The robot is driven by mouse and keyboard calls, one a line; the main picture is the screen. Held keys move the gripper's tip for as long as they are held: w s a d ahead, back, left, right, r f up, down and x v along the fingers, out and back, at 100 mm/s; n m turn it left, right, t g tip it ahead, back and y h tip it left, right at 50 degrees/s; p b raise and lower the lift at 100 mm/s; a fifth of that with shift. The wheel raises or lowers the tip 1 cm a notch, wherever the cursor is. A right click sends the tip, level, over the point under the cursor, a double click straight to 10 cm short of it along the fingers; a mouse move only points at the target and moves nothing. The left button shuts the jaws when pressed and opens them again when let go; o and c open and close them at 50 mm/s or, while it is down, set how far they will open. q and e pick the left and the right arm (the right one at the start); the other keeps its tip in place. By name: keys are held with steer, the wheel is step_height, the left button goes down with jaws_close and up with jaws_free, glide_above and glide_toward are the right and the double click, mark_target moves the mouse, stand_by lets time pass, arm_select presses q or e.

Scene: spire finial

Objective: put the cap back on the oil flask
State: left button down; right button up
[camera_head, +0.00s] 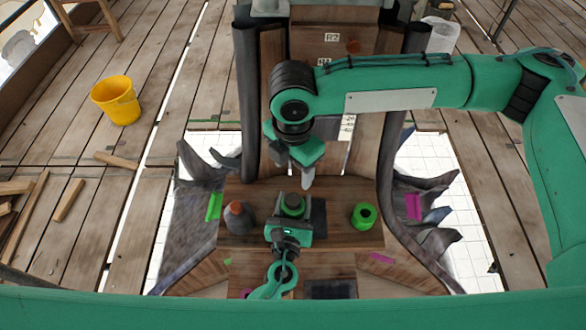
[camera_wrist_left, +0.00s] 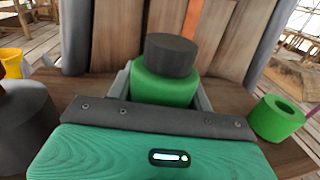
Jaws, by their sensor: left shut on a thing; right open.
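My left gripper (camera_head: 291,213) is shut on a green cylinder (camera_wrist_left: 165,86) with a dark grey round top (camera_wrist_left: 171,55), upright at the bench. In the head view it is the green cylinder (camera_head: 292,203). A dark flask (camera_head: 239,220) with an orange-brown top stands to its left; its dark body shows at the left edge of the wrist view (camera_wrist_left: 25,125). A green ring-like piece with a hole (camera_head: 364,215) lies to the right. I cannot tell which of these is the flask's cap. My right gripper (camera_head: 296,166) is open and empty above and behind the held cylinder.
The wooden bench (camera_head: 345,240) has free room between the held cylinder and the green ring. A dark flat patch (camera_head: 319,217) lies beside my left gripper. Dark curved sheets flank the bench. A yellow bucket (camera_head: 116,100) stands on the plank floor.

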arm_select(q)
steer(key=c, duration=0.5)
jaws_free()
steer(key=shift+s, duration=0.1)
arm_select(e)
steer(key=shift+f, duration=0.1)
arm_select(q)
steer(key=shift+s+a+f, duration=0.1)
steer(key=shift+s, duration=0.2)
arm_select(e)
step_height(320, 180, down, 4)
steer(key=b, duration=0.3)
steer(key=shift+r+b, duration=0.25)
steer(key=shift+b, duration=0.05)
arm_select(q)
steer(key=s+a, duration=0.2)
steer(key=s, duration=1)
steer(key=shift+s, duration=0.4)
